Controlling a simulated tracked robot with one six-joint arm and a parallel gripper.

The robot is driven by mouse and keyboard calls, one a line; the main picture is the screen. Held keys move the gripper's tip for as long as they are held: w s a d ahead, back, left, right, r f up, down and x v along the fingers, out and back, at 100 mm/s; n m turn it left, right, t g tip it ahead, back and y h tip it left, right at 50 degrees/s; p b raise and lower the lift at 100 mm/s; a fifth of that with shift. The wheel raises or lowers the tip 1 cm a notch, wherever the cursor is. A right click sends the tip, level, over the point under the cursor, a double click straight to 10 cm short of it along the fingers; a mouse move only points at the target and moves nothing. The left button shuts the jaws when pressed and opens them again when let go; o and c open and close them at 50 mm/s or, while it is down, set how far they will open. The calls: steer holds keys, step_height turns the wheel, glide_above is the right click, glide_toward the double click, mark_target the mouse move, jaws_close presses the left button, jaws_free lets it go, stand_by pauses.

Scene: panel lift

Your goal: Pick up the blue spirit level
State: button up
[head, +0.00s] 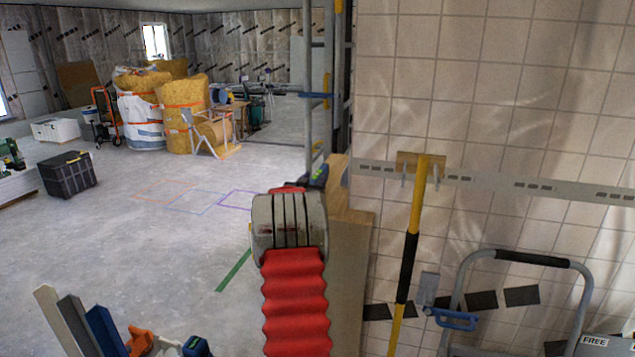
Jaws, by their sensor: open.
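A blue bar (106,331), which looks like the blue spirit level, stands tilted at the bottom left edge of the picture. Its lower end is cut off by the frame. A grey bar (78,325) and a pale beige bar (56,318) stand beside it on its left. An orange tool (139,341) is just to its right. My arm, with a red bellows sleeve and a grey joint, reaches up the middle, well to the right of the blue bar. The fingers of my gripper are hidden behind the arm.
A yellow and black pole (411,245) leans on the tiled wall at the right. A grey step ladder frame (526,262) and a blue-handled tool (455,319) are there too. A black crate (68,174) and insulation rolls (183,112) stand farther back. The left-middle floor is clear.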

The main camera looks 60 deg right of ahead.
steer(key=shift+w+d, duration=0.1)
steer(key=shift+d, duration=0.4)
steer(key=shift+c, duration=0.5)
jaws_close()
